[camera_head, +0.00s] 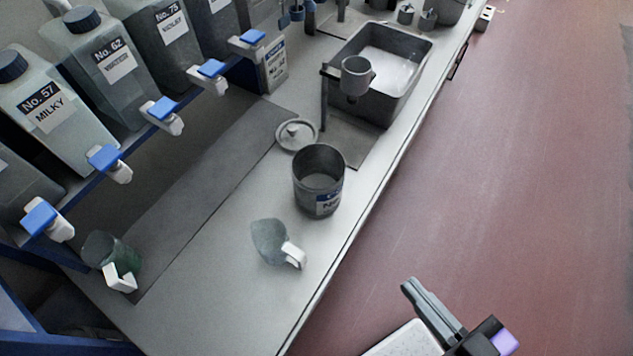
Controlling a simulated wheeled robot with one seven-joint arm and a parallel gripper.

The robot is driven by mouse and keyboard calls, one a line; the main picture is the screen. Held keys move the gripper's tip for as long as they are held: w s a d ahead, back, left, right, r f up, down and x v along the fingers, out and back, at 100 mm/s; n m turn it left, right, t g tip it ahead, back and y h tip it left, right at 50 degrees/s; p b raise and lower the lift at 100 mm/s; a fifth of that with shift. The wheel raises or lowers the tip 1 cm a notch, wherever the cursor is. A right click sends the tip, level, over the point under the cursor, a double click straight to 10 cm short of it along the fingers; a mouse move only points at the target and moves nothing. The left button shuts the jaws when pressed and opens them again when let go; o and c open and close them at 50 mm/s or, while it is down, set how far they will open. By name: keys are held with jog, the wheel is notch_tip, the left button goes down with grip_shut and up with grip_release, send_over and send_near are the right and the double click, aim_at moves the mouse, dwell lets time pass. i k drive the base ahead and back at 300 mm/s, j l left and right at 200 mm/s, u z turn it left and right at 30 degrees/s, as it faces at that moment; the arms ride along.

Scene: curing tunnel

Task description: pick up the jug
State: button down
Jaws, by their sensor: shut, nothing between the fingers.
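A small grey translucent jug (268,241) with a white handle is on the grey worktop (215,285), near its front edge. Its handle points to the lower right. A second jug-like vessel (103,250), greenish and clear with a white handle, stands at the far left below the taps. My gripper (408,287) is at the lower right, off the worktop's edge and over the red floor. Its fingers are shut with nothing between them. It is well apart from both vessels, to the right of the nearer one.
An open grey can (321,205) with a label stands just behind the nearer jug, with a round lid (296,134) behind it. Large bottles (45,112) with blue-handled taps (165,110) line the left. A basin (400,80) is at the back. The red floor (520,150) is clear.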

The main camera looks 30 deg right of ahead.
aim_at(102, 251)
jog(key=i+l, duration=0.2)
jog(key=i+l+u, duration=0.1)
jog(key=u, duration=0.25)
jog(key=l+u, duration=0.15)
jog(key=u, duration=0.2)
jog(key=i+l+u, duration=0.1)
jog(key=u, duration=0.25)
